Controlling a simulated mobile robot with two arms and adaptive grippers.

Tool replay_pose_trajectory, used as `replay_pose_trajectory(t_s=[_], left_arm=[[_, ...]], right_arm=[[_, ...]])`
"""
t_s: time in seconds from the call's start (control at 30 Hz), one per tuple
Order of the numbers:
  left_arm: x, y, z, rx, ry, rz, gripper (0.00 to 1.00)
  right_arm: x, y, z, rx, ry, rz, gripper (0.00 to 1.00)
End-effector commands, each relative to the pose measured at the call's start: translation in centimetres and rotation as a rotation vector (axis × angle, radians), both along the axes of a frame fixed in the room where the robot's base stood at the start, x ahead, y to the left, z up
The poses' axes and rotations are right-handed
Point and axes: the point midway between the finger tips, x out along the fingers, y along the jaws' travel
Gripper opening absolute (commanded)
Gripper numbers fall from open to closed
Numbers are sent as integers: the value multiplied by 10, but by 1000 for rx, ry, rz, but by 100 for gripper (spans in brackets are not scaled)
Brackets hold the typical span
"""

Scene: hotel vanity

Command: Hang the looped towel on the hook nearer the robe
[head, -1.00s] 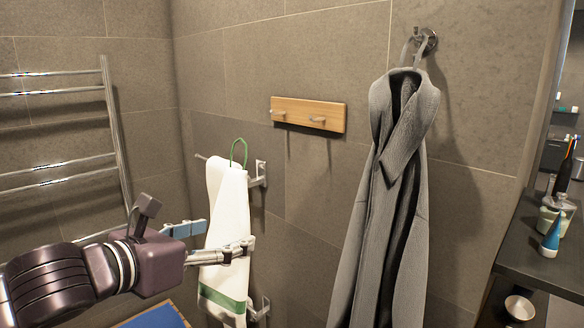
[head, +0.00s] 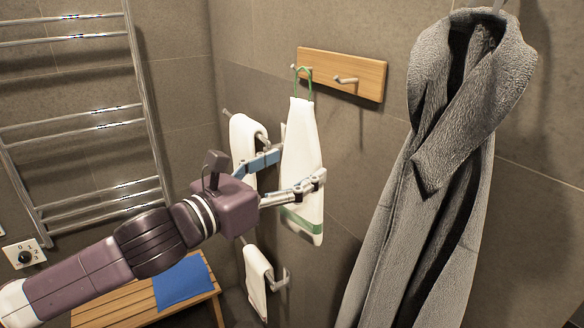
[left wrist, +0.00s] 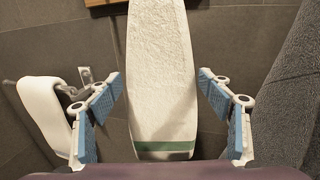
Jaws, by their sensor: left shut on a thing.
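The white towel (head: 301,140) with a green stripe and a green loop hangs upright in front of the wall. My left gripper (head: 298,167) is shut on it, one finger at each side; the left wrist view shows the towel (left wrist: 162,75) between the fingers. The wooden board (head: 364,75) has two hooks. The green loop (head: 302,84) is at the left hook (head: 295,68); I cannot tell whether it is around it or in front of it. The right hook (head: 346,80), nearer the grey robe (head: 440,150), is bare. My right gripper is out of view.
Another white towel (head: 243,140) hangs on a wall bar behind my left gripper, and a lower one (head: 256,280) hangs below. A chrome towel rack (head: 150,110) is at left. A wooden bench (head: 115,305) with a blue cloth (head: 182,283) stands below. The robe bounds the right side.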

Motion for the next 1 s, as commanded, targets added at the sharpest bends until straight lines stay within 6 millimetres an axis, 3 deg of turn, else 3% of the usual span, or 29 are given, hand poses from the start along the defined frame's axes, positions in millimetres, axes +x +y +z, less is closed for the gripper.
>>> replay_pose_trajectory(t_s=[1.0], left_arm=[[36,-51,-5,-1,-1,-2,48]], right_arm=[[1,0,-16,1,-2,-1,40]])
